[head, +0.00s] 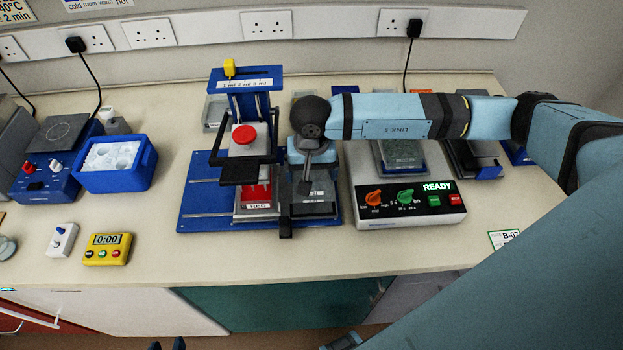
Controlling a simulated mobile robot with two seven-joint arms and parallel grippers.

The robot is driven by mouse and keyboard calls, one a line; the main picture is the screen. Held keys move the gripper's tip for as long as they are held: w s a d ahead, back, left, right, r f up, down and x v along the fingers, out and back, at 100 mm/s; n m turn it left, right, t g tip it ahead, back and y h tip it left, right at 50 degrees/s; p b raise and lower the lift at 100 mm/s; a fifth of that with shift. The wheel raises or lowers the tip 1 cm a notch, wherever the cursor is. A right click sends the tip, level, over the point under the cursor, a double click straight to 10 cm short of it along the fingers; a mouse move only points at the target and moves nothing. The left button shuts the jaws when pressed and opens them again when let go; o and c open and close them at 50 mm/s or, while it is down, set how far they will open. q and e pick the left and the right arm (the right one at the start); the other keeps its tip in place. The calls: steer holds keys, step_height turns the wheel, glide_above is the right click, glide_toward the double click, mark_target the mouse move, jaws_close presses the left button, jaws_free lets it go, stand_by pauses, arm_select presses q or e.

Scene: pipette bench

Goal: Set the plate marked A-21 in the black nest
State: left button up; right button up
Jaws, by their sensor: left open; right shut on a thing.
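My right gripper (300,190) reaches down from the wrist over the right-hand bay of the blue press rig (203,197). It is shut on a greyish plate (317,208), partly hidden by the fingers and wrist. No mark on this plate can be read. The plate is low over this bay; whether it touches the nest beneath is hidden, and so is most of that nest. The neighbouring bay holds a red nest (258,190) with a "RED" label.
A press with a red knob (243,135) stands left of the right gripper. A white device (410,205) reading READY stands right. A blue ice tub (115,165) and yellow timer (107,249) are left. A B-02 card (503,238) lies right.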

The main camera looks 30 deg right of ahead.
mark_target(311, 176)
step_height(311, 176, down, 4)
steer(key=shift+p, duration=0.3)
steer(key=shift+f+b, duration=0.3)
steer(key=shift+b, duration=0.15)
steer(key=o, duration=0.6)
steer(key=shift+r, duration=0.1)
steer(key=shift+r+p, duration=0.45)
steer(key=shift+p, duration=0.2)
step_height(311, 176, up, 11)
steer(key=b, duration=0.3)
steer(key=shift+f, duration=0.2)
steer(key=shift+r, duration=0.5)
